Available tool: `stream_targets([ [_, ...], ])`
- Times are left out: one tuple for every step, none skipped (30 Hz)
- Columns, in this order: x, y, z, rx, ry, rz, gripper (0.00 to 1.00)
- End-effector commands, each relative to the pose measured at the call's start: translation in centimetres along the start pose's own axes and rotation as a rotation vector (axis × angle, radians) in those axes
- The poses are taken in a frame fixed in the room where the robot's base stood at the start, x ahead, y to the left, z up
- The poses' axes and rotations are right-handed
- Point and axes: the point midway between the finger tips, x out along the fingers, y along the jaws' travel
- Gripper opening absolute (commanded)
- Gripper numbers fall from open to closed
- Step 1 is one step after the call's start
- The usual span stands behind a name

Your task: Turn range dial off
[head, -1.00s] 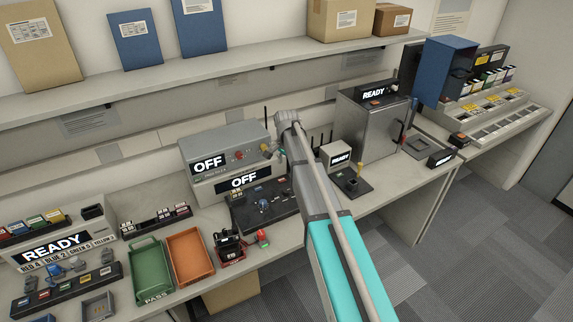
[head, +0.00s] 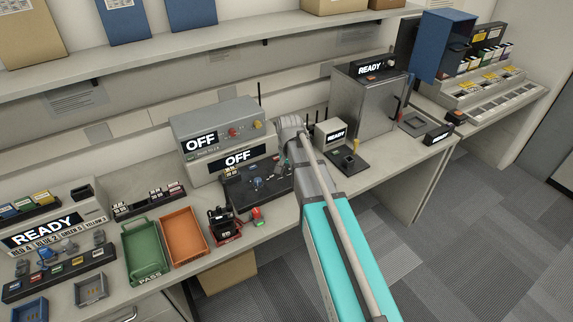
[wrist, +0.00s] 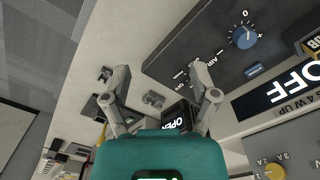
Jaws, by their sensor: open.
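A grey box with an OFF display (head: 201,144) carries a red knob (head: 232,133) and a yellow knob (head: 257,124). It sits on a lighter unit with its own OFF display (head: 238,158). A black panel (head: 234,196) in front has a blue knob (head: 258,183). I cannot read which one is the range dial. In the wrist view the blue knob (wrist: 243,37), with minus and plus marks, is upper right, and a yellow knob (wrist: 272,170) marked 2A and 3A is lower right. My gripper (wrist: 160,78) is open and empty, left of both; my arm hides it in the head view.
A green tray (head: 127,262) and an orange tray (head: 164,244) lie left on the bench. A small READY box (head: 330,127) and a grey READY cabinet (head: 350,95) stand right. Aisle floor (head: 475,225) at right is clear.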

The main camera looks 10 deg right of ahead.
Motion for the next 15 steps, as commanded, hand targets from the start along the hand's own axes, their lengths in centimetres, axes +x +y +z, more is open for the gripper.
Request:
stream_targets([
  [0.4,0.5,0.9,-0.019,0.0,0.0,0.76],
  [0.5,0.7,1.3,-0.032,0.0,0.0,0.76],
  [0.7,1.0,1.8,-0.049,0.0,0.0,0.76],
  [0.8,1.2,2.1,-0.063,0.0,0.0,0.76],
  [0.9,1.4,2.5,-0.075,0.0,0.0,0.76],
  [1.0,1.7,2.9,-0.093,0.0,0.0,0.76],
  [1.1,1.9,3.3,-0.105,0.0,0.0,0.76],
  [1.2,2.1,3.6,-0.118,0.0,0.0,0.76],
  [1.4,2.4,4.1,-0.135,0.0,0.0,0.76],
  [1.5,2.6,4.5,-0.148,0.0,0.0,0.76],
  [1.6,2.8,4.8,-0.162,0.0,0.0,0.76],
  [1.8,3.0,5.3,-0.178,0.0,0.0,0.76],
  [1.9,3.2,5.6,-0.192,0.0,0.0,0.76],
  [2.0,3.4,6.0,-0.204,0.0,0.0,0.76],
  [2.1,3.7,6.4,-0.222,0.0,0.0,0.76],
])
